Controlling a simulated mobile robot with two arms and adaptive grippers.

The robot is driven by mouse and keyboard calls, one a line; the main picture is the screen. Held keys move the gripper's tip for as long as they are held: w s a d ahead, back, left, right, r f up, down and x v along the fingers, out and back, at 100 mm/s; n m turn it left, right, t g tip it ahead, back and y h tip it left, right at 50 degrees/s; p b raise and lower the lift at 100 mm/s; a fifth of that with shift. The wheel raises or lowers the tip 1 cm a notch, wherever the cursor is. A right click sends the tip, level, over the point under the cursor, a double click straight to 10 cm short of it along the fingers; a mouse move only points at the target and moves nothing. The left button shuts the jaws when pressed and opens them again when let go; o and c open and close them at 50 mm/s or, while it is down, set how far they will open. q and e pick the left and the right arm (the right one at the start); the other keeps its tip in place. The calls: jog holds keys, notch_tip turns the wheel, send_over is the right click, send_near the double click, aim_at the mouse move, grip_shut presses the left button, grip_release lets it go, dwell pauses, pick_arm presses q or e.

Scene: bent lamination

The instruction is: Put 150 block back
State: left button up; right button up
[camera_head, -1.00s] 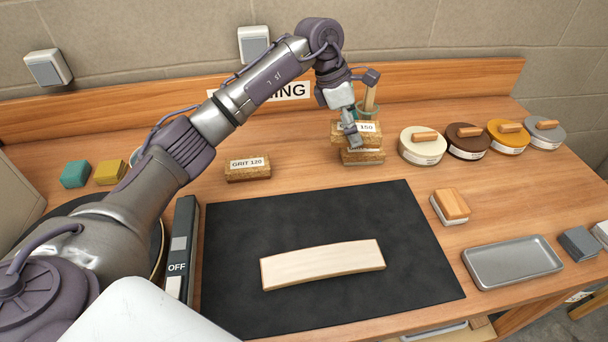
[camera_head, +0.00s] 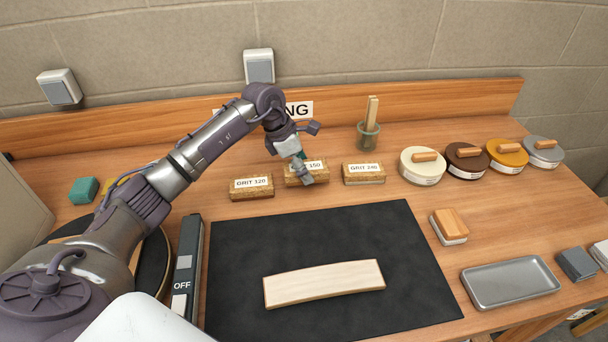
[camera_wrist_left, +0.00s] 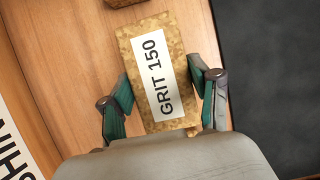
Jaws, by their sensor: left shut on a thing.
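The 150 block (camera_head: 306,174) is a cork-like block with a white GRIT 150 label. It sits in the back row between the GRIT 120 block (camera_head: 252,187) and the GRIT 240 block (camera_head: 364,174). My left gripper (camera_head: 304,177) is over it from behind and shut on it. In the left wrist view the 150 block (camera_wrist_left: 158,75) lies between the two green-and-grey fingers (camera_wrist_left: 165,97), label up. Whether its underside touches the table is hard to tell. My right gripper is not in view.
A curved pale wood piece (camera_head: 324,283) lies on a black mat (camera_head: 410,235). A cup with a stick (camera_head: 369,132) stands behind the blocks. Several round tins (camera_head: 422,168) stand right of them. A grey tray (camera_head: 510,284) is at front right.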

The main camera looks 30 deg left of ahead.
pick_arm(q)
notch_tip(320, 180, down, 3)
jog(key=shift+f+p, duration=0.2)
jog(key=shift+p, duration=0.35)
jog(key=shift+f, duration=0.1)
jog(key=shift+f, duration=0.2)
jog(key=o, duration=1)
jog(key=shift+r, duration=0.1)
jog(key=shift+r, duration=0.1)
